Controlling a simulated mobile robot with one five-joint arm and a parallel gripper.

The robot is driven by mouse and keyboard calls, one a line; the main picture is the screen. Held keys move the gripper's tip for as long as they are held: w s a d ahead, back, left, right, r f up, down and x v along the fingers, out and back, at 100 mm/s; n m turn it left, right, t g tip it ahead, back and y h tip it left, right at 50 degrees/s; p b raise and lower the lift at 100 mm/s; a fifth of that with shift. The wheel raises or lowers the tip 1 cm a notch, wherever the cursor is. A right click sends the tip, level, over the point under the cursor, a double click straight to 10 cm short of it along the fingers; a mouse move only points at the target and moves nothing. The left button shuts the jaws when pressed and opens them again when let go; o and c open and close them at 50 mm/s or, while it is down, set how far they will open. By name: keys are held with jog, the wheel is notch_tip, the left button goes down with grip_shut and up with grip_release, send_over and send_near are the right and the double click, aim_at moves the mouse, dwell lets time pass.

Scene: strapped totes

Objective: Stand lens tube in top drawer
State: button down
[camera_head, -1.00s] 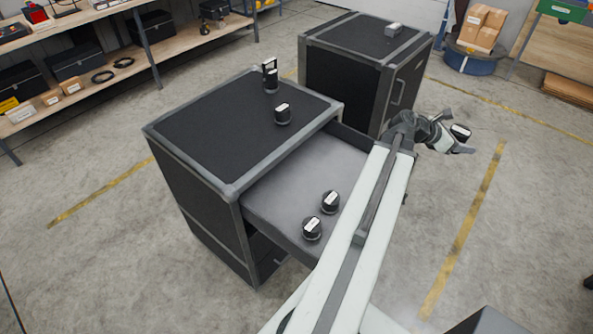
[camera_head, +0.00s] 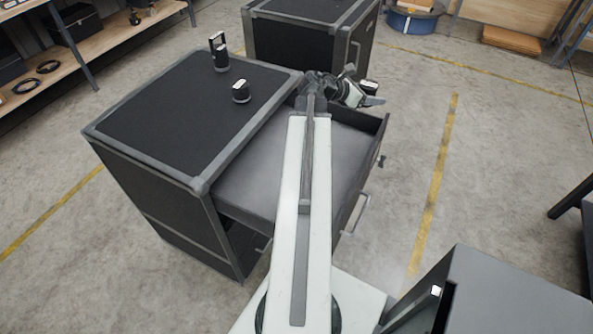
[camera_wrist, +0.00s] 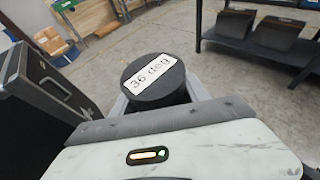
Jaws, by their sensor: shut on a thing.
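My gripper (camera_head: 374,100) is shut on a lens tube (camera_wrist: 155,80), a short black cylinder. Its white label reads "36 deg" in the wrist view; in the head view only a small part of the tube (camera_head: 368,87) shows. The gripper appears near the far right corner of the open top drawer (camera_head: 245,180); I cannot tell its height or whether it is over the drawer. The drawer's grey floor is partly hidden behind my arm. No tubes show in its visible part.
A labelled black tube (camera_head: 241,92) and a taller black piece (camera_head: 220,55) stand on the cabinet top (camera_head: 175,120). A second cabinet (camera_head: 305,40) stands behind. A dark grey box (camera_head: 520,300) is at lower right.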

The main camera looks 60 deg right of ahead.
jog(key=b, duration=0.3)
send_over(343, 137)
notch_tip(343, 137, down, 5)
notch_tip(343, 137, down, 11)
jog(key=b, duration=1)
jog(key=shift+w+d+r+b, duration=0.1)
jog(key=shift+r+b, duration=0.05)
jog(key=shift+b, duration=0.2)
jog(key=c, duration=0.6)
grip_release()
jog(key=shift+o, duration=0.2)
jog(key=shift+r, duration=0.15)
jog(key=shift+r+p, duration=0.35)
jog(key=shift+p, duration=0.2)
jog(key=p+v, duration=0.4)
jog(key=v, duration=0.8)
jog(key=shift+p, duration=0.4)
